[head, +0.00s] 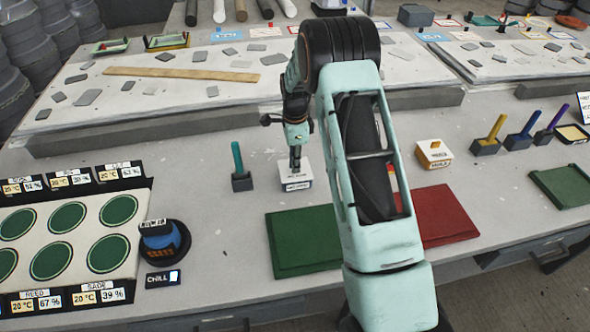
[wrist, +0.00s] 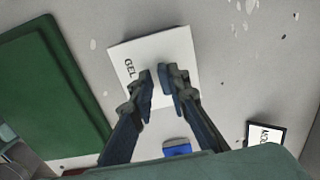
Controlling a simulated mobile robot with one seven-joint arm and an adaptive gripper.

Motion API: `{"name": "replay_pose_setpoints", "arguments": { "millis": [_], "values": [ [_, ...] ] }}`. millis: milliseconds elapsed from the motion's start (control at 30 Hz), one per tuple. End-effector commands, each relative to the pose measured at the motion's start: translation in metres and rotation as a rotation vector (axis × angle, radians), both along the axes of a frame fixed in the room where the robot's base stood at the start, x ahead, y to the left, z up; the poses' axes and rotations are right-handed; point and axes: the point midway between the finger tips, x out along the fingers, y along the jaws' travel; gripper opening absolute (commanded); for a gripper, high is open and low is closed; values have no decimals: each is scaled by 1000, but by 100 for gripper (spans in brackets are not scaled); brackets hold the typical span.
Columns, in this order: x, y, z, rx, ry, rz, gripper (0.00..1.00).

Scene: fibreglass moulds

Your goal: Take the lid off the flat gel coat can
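The gel coat can (head: 298,184) is a low white box on the near bench, with a dark label on its front side. In the wrist view its pale top (wrist: 182,48) shows the letters GEL near the left edge. My gripper (head: 295,164) points down at the top of the can in the head view. In the wrist view the two dark fingertips (wrist: 160,82) stand close together over the can, with a narrow pale gap between them. I cannot tell whether that gap holds a lid grip. The can sits flat and no lid edge stands apart from it.
A teal-handled tool in a dark block (head: 242,182) stands close left of the can. A green mat (head: 303,240) and a red mat (head: 445,213) lie in front. A blue-topped round device (head: 160,240) is at left.

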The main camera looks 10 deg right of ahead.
Motion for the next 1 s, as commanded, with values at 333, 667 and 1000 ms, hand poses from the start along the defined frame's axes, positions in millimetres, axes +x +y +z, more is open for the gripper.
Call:
{"name": "replay_pose_setpoints", "arguments": {
  "millis": [333, 667, 1000],
  "values": [
    [-5, 0, -4, 0, 14, 0, 0],
    [-3, 0, 9, -1, 9, 0, 0],
    [-35, 1, 67, 0, 5, 1, 0]
  ]
}}
